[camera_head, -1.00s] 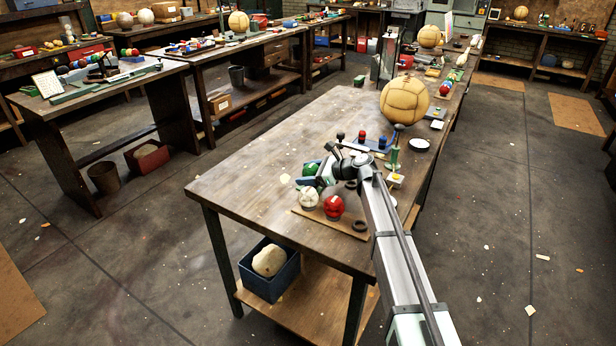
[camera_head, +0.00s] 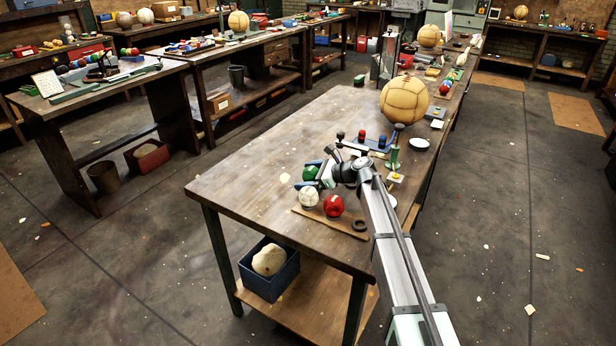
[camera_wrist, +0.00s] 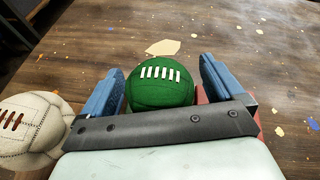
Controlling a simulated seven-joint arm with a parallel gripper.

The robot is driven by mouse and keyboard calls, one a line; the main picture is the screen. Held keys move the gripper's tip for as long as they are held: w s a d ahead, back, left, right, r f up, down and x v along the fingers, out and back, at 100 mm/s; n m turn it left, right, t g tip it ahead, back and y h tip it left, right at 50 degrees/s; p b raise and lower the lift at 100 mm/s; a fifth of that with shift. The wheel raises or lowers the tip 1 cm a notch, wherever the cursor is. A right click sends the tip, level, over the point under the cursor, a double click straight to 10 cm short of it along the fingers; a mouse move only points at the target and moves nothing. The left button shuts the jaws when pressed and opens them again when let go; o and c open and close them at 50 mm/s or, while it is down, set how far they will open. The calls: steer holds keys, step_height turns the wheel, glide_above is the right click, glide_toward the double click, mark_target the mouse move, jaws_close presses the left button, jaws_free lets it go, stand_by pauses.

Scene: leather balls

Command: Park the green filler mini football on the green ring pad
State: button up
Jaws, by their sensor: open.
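The green mini football (camera_wrist: 160,86) has white lacing and sits between the two open blue fingers of my gripper (camera_wrist: 162,88) in the wrist view. A gap shows between the ball and each finger. In the head view the green ball (camera_head: 311,172) shows at my gripper (camera_head: 312,172), near the front left part of the workbench. Whether the ball touches the wood cannot be told. I cannot make out a green ring pad; the arm hides part of the bench.
A white ball (camera_head: 308,196) and a red ball (camera_head: 333,205) sit close in front on a wooden board (camera_head: 312,214) with a dark ring (camera_head: 360,225). A blue rack (camera_head: 368,146) with pegs and a large tan ball (camera_head: 404,100) stand behind.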

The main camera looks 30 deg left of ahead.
steer(key=shift+r, duration=0.15)
steer(key=v, duration=1.1)
steer(key=shift+d+r, duration=0.1)
steer(key=shift+d, duration=0.4)
